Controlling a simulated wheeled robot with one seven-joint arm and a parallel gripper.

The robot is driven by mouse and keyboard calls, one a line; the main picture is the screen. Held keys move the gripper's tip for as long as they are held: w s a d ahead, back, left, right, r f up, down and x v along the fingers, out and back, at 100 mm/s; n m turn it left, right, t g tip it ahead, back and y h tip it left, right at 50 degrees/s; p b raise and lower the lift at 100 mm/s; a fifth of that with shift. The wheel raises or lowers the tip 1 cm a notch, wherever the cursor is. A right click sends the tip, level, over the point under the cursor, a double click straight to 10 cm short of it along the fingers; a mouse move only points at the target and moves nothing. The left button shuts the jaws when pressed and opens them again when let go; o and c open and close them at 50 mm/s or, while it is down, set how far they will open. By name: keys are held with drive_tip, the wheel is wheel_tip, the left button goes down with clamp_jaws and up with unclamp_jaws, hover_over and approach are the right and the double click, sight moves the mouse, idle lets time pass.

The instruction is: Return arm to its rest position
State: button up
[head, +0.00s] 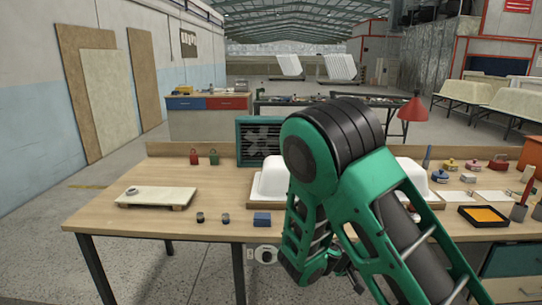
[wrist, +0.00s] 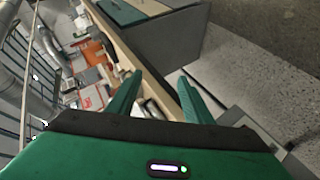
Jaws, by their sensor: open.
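My green and black arm is folded in front of the table in the head view and hides part of the table's middle. My gripper shows in the wrist view (wrist: 158,88) with its two green fingers apart and nothing between them. In the head view the gripper end is low, near the table's front edge, and its fingers cannot be made out clearly. The wooden table (head: 110,212) stands in front of me. A white tub shell (head: 270,182) lies on it, partly hidden behind my arm.
The floor left of the table is clear.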

drive_tip(key=s+d+r+m+g+y, duration=0.2)
drive_tip(key=s+d+r+m+g, duration=0.1)
drive_tip(key=s+d, duration=0.35)
drive_tip(key=s+d+r+m+g+y, duration=0.25)
drive_tip(key=s+d, duration=0.25)
drive_tip(key=s, duration=0.3)
drive_tip(key=s+a+r+y, duration=0.1)
drive_tip(key=s+r+y, duration=0.1)
drive_tip(key=s, duration=0.4)
drive_tip(key=s+a+r+y, duration=0.1)
drive_tip(key=s+r+y, duration=0.1)
drive_tip(key=s+r, duration=0.2)
drive_tip(key=s+a+r+m+y, duration=0.1)
drive_tip(key=s+r+y, duration=0.1)
drive_tip(key=s, duration=0.8)
drive_tip(key=shift+r+y, duration=0.35)
drive_tip(key=shift+r, duration=0.2)
drive_tip(key=shift+s+d, duration=0.1)
drive_tip(key=c, duration=0.4)
